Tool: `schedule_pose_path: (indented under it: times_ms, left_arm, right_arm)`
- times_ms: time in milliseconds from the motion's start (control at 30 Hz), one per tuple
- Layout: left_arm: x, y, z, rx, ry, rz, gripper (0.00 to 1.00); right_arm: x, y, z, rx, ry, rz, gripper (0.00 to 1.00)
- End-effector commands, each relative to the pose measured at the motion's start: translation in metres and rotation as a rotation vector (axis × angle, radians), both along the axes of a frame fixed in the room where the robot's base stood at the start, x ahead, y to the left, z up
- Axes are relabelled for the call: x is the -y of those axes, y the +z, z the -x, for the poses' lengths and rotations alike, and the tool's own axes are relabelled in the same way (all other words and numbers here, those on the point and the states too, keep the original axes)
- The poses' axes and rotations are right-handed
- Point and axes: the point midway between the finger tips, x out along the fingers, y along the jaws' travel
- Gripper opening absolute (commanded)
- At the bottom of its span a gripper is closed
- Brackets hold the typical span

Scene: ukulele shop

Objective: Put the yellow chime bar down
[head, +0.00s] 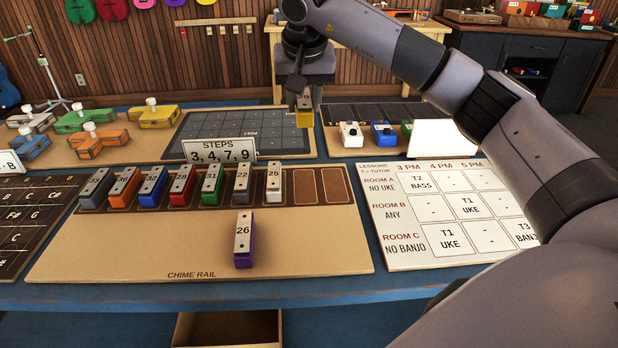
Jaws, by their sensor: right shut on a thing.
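My right gripper (304,92) is shut on the yellow chime bar (305,119) and holds it over the dark grid pad at the back, beyond the chime rail. My arm and gripper hide part of the bar. The chime rail board (130,250) carries a row of several numbered bars, including a red one (181,187) and a white one (274,184). At the right end of the row two brown slots (321,187) are empty. A purple bar marked 26 (243,240) lies on the board in front of the row. My left gripper is out of view.
A STEPS sign (219,150) stands behind the row, by the dark grid pad (215,128). Small pedals, one blue (384,134), stand at the back right. A lessons board (440,212) lies right of the rail. The rail board's front left is clear.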

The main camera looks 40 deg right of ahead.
Motion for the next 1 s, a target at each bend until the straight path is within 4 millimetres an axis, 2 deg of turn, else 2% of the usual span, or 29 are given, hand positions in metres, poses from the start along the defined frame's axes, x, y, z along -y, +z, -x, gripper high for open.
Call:
schedule_pose_path:
  times_ms: [33,100,300,400,667,900,1000]
  left_arm:
    - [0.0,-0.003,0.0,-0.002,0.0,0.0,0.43]
    - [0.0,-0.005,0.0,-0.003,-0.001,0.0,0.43]
    - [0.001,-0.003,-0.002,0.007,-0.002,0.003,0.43]
    - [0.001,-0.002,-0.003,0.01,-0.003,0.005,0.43]
    - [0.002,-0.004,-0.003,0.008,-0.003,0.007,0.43]
    - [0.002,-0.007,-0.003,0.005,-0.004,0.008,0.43]
    - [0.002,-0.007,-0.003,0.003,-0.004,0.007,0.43]
  right_arm:
    - [0.001,-0.018,0.001,-0.006,-0.001,0.001,0.04]
    - [0.001,-0.038,0.001,-0.006,-0.002,0.001,0.04]
    - [0.001,-0.089,0.001,-0.004,-0.002,0.0,0.04]
    - [0.001,-0.109,0.001,-0.003,-0.002,0.0,0.04]
    - [0.001,-0.13,0.0,-0.001,-0.002,0.0,0.04]
    - [0.0,-0.164,0.001,-0.003,-0.003,-0.001,0.04]
    - [0.0,-0.168,0.0,0.001,-0.002,0.0,0.04]
